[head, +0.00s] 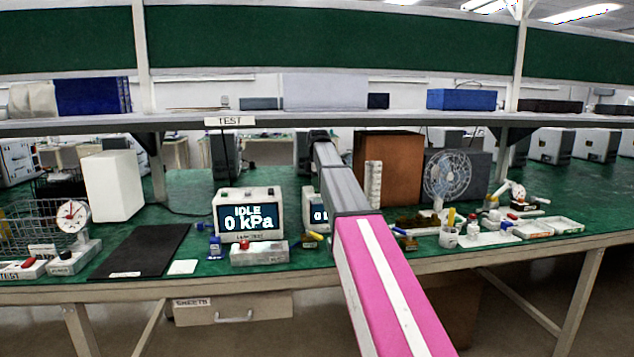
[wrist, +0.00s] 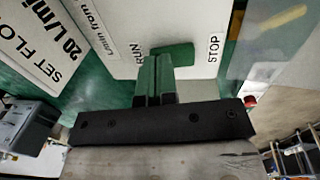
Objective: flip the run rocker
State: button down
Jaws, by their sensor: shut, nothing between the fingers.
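In the wrist view, the run rocker (wrist: 180,54) is a green bar on a pale panel (wrist: 185,20), between the printed words RUN and STOP. My gripper (wrist: 155,60) is shut and empty, its green fingertips overlapping the rocker's end on the RUN side. I cannot tell whether they touch it, and they hide part of that end. Which way the rocker is tipped is unclear. In the head view my arm reaches over the bench, and its far end hides the rocker and most of my gripper.
A card reading SET FLOW 20 L/min (wrist: 45,40) is beside the panel. In the head view, a display (head: 249,214) reads IDLE, 0 kPa, with a red-button box (head: 262,252) before it. A brown box (head: 395,165) and fan (head: 449,178) stand right of my arm. A shelf (head: 420,121) runs above.

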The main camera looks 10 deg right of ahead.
jog(key=shift+f, duration=0.25)
jog(key=shift+s+r, duration=0.1)
jog(key=shift+s, duration=0.7)
jog(key=shift+w+r, duration=0.1)
